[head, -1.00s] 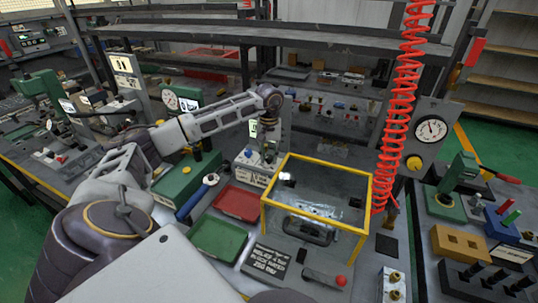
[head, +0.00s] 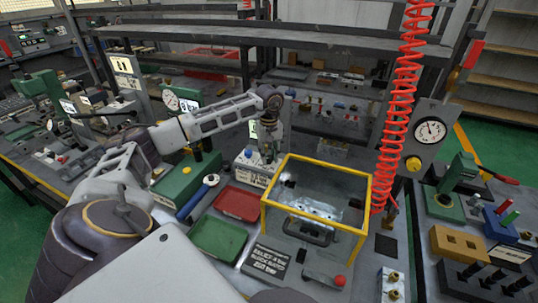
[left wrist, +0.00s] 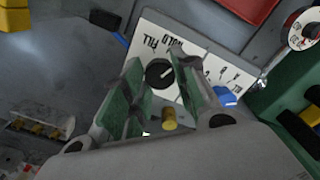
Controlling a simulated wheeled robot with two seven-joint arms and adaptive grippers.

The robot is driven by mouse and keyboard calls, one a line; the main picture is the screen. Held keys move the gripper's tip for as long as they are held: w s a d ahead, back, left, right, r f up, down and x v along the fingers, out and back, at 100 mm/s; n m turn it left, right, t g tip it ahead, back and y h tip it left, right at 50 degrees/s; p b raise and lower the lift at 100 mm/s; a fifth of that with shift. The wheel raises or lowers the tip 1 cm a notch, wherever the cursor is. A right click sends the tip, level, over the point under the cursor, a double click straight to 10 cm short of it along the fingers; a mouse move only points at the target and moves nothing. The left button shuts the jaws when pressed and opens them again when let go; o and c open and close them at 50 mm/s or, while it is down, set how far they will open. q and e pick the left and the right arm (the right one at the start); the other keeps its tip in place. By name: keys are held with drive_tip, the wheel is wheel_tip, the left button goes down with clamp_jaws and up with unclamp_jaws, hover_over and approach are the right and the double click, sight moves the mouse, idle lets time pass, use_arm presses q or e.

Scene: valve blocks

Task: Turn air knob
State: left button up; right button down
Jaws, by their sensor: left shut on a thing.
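A black round knob (left wrist: 160,72) with a white pointer line sits on a white panel (left wrist: 190,50) marked FILL and HOLD in the left wrist view. My left gripper (left wrist: 160,78) has its two green-padded fingers on either side of this knob and is shut on it. The contact points are partly hidden by the fingers. My right gripper is not in view.
A clear box with a yellow frame (head: 318,165) stands just right of the valve block. Red (head: 238,203) and green (head: 218,238) trays lie in front. A red coiled hose (head: 398,110) hangs at right, beside a round gauge (head: 431,131).

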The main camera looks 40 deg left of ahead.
use_arm(q)
drive_tip(key=shift+n, duration=2)
drive_tip(key=shift+n+p, duration=0.35)
drive_tip(key=shift+n, duration=0.75)
drive_tip(key=n, duration=0.3)
drive_tip(key=shift+r+n+p, duration=0.1)
drive_tip(key=shift+n+p, duration=0.25)
drive_tip(key=shift+n, duration=1.85)
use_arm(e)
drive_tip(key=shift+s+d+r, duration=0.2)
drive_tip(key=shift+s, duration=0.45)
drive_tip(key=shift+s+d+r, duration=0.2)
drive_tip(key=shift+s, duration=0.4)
use_arm(q)
drive_tip(key=shift+o, duration=0.2)
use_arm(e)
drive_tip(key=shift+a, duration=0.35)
use_arm(q)
drive_tip(key=shift+c, duration=0.2)
